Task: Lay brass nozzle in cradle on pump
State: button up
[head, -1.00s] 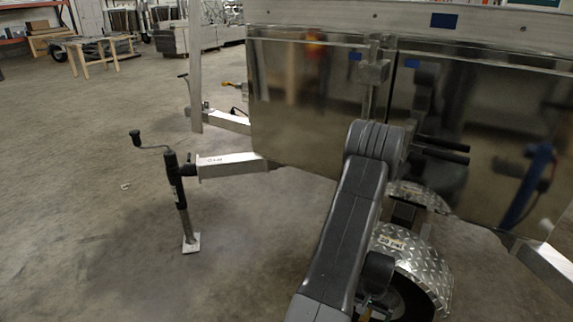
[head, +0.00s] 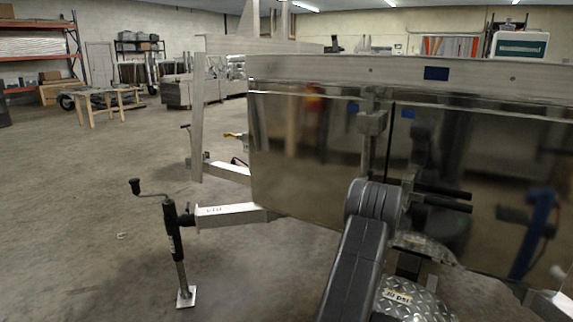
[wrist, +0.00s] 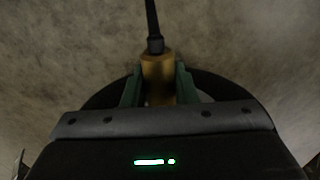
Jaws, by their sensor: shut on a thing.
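The brass nozzle (wrist: 158,66) shows in the wrist view, with a black stem or hose (wrist: 153,22) running from it to the top edge. My gripper (wrist: 158,78) has its two green fingers on either side of the nozzle and is shut on it. Bare concrete floor lies beyond the nozzle. I cannot make out the pump or its cradle in either view. In the head view my grey arm reaches up in front of the trailer; my gripper and the nozzle do not show there.
A shiny metal trailer (head: 310,150) fills the right side of the head view, with a diamond-plate fender (head: 415,300) low beside my arm. A crank jack (head: 174,240) stands at its tongue (head: 230,214). A wooden trestle (head: 100,103) is far left. Open concrete floor lies left.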

jog(key=shift+s+a, duration=0.1)
jog(key=shift+s, duration=0.05)
jog(key=shift+s+a+b, duration=0.15)
jog(key=shift+s+a, duration=0.25)
jog(key=shift+s, duration=0.25)
jog(key=shift+s+a+b, duration=0.2)
jog(key=shift+s+a, duration=0.2)
jog(key=shift+s, duration=0.3)
jog(key=shift+s+a+b, duration=0.15)
jog(key=shift+s+a, duration=0.25)
jog(key=shift+s, duration=0.25)
grip_shut()
